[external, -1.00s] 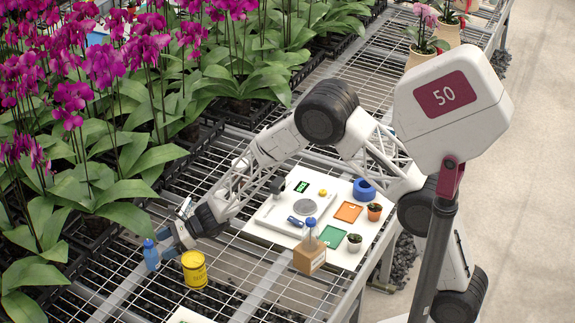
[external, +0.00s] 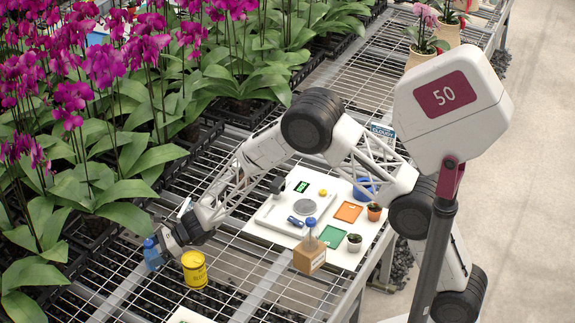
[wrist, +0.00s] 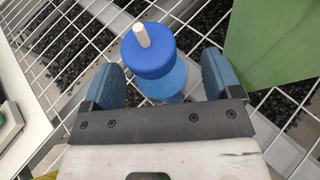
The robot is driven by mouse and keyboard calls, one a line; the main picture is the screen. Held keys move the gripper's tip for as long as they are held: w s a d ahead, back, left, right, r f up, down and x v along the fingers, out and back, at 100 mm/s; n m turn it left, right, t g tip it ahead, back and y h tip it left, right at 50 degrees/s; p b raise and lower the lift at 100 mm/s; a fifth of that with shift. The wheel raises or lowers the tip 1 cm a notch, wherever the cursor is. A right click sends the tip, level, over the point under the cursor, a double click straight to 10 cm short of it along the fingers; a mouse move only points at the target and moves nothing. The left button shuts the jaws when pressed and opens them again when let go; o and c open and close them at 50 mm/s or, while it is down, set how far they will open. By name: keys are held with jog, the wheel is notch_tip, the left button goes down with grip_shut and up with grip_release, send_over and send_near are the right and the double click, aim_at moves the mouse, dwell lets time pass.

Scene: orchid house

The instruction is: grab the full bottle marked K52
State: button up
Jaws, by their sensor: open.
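A blue bottle (external: 152,260) stands on the wire bench at the lower left of the external view. In the wrist view its blue cap (wrist: 148,55) with a pale spout and its clear blue body (wrist: 168,84) show between my fingers. No mark on it can be read. My gripper (wrist: 160,80) is open, with one blue finger on each side of the bottle and gaps beside the cap. In the external view my gripper (external: 158,248) is at the bottle's upper part and hides some of it.
A yellow tin (external: 194,270) stands close to the right of my gripper. A cardboard box (external: 309,258) with a blue-capped bottle (external: 311,237) stands by a white board with a scale (external: 283,213). Broad orchid leaves (external: 130,218) hang nearby at the left.

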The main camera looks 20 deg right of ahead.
jog(key=shift+a+f, duration=0.15)
jog(key=shift+a, duration=0.25)
jog(key=shift+c, duration=0.5)
jog(key=c, duration=1)
jog(key=shift+r, duration=5.05)
